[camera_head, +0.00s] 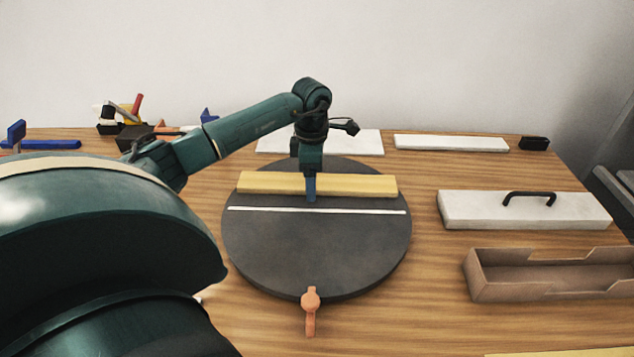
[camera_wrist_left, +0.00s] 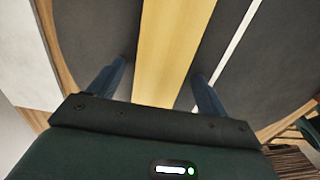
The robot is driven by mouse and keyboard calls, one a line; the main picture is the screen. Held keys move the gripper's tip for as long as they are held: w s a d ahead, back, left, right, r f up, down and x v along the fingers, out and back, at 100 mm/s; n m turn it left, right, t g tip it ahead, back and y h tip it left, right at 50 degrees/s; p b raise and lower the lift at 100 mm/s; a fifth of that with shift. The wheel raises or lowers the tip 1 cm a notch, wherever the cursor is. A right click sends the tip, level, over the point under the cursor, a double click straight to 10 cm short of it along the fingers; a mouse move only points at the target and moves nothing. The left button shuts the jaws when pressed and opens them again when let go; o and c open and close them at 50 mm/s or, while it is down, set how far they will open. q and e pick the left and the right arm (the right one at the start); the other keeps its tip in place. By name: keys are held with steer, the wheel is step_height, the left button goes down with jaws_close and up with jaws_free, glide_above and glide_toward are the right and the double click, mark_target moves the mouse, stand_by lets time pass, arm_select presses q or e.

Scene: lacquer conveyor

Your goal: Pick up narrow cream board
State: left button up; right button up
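The narrow cream board (camera_head: 355,184), pale yellow, lies flat across the far part of a dark round turntable (camera_head: 320,255). It also shows in the left wrist view (camera_wrist_left: 168,60), running between my fingers. My left gripper (camera_head: 309,188) points down over the middle of the board. In the left wrist view its two blue fingers (camera_wrist_left: 160,72) stand apart on either side of the board. My right gripper is not in view.
A thin white strip (camera_head: 270,209) crosses the turntable in front of the board. An orange lever (camera_head: 310,310) is at its front edge. White boards (camera_head: 450,143) lie behind. A handled pale lid (camera_head: 470,210) and an open brown box (camera_head: 540,281) stand at right.

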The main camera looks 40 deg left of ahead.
arm_select(q)
steer(key=c, duration=1.1)
